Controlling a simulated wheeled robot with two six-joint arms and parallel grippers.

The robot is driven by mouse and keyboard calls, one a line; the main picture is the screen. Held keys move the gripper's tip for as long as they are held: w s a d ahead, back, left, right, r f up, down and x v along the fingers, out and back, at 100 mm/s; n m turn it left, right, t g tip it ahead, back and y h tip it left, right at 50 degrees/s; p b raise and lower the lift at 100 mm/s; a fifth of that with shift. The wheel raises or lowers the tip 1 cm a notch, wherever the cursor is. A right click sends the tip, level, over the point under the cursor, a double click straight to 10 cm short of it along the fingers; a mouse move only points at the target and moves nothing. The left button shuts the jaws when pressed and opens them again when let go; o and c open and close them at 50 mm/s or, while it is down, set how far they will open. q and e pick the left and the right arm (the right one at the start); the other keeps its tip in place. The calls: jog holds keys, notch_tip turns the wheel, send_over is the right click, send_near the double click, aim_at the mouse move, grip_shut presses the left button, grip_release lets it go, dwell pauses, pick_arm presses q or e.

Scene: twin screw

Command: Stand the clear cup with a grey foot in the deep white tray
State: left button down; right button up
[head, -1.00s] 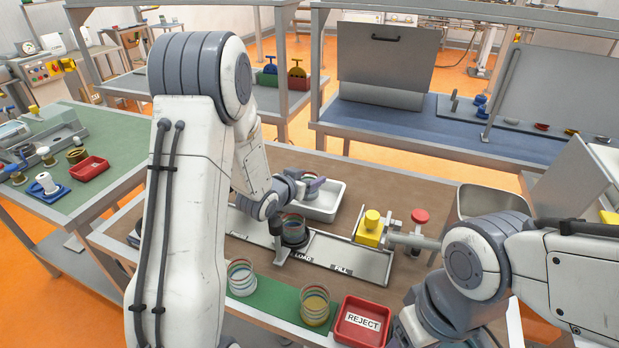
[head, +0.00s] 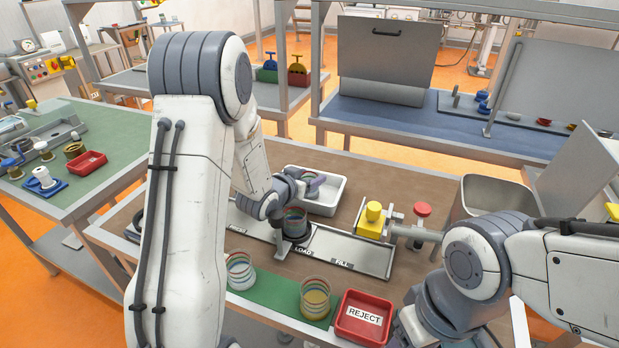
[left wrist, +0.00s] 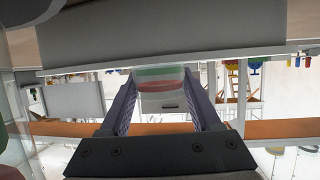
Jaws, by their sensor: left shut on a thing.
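The deep white tray (head: 332,200) is on the brown table, partly behind my left wrist. My left gripper (head: 314,186) has its purple fingers over the tray's left part. In the left wrist view its fingers (left wrist: 165,95) are shut on a clear cup (left wrist: 157,73) with green and red bands. A grey wall, probably the tray's, hides the cup's lower part there, so its foot does not show. I cannot tell whether it touches the tray floor. My right gripper is out of view.
Two cups (head: 240,271) (head: 315,299) and a red REJECT tray (head: 363,318) are in front.

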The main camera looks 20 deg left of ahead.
pick_arm(q)
jog(key=shift+s+d+f+b, duration=0.1)
jog(key=shift+s+f+b, duration=0.1)
jog(key=shift+f, duration=0.2)
jog(key=shift+s+f+b, duration=0.15)
jog(key=shift+f+b, duration=0.05)
jog(key=shift+f, duration=0.2)
grip_release()
dwell(0.5)
jog(key=shift+w+r+p, duration=0.15)
jog(key=shift+r+p, duration=0.5)
notch_tip(320, 180, up, 6)
jog(key=p, duration=0.4)
jog(key=shift+w+r, duration=0.15)
